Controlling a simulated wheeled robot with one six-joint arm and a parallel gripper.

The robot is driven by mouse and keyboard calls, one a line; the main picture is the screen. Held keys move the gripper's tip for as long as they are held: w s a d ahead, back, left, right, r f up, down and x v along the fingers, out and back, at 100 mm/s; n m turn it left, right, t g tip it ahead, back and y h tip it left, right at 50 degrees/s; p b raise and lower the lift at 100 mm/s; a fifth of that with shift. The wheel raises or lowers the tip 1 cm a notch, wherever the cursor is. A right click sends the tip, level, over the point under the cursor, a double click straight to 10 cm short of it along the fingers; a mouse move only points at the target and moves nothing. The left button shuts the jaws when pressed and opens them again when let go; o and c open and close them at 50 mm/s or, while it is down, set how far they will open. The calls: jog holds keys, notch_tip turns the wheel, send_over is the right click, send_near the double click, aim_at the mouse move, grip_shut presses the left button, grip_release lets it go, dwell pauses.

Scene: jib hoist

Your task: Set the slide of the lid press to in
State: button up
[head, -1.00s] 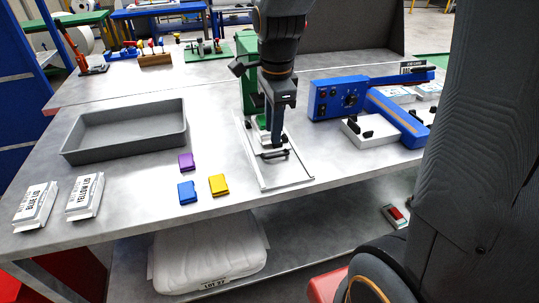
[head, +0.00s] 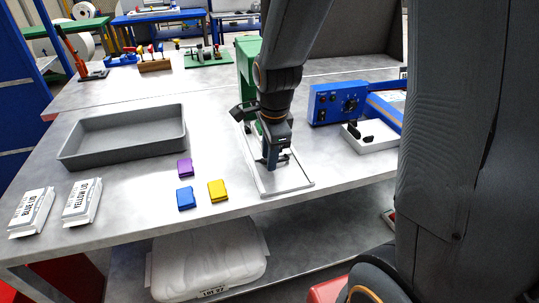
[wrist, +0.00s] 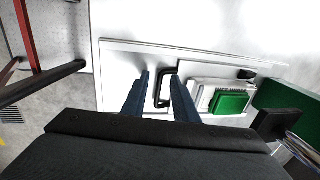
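The lid press is a green frame (head: 247,62) standing over a pale slide plate (head: 286,181) on the bench. In the wrist view the slide's black handle (wrist: 159,88) stands up from the pale plate (wrist: 120,58). My gripper (head: 272,167) is low over the front part of the plate. In the wrist view my gripper (wrist: 158,90) has its two fingers apart, one on each side of the handle; whether either touches it I cannot tell. A white carrier with a green block (wrist: 229,103) lies to the right of the handle, beside the green press frame (wrist: 285,97).
A grey tray (head: 122,137) is at the left. Purple (head: 185,167), blue (head: 186,198) and yellow (head: 217,190) blocks lie between it and the press. Two labelled lid packs (head: 82,203) lie front left. A blue control box (head: 337,102) stands to the right.

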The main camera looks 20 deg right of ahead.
grip_shut()
dwell(1.4)
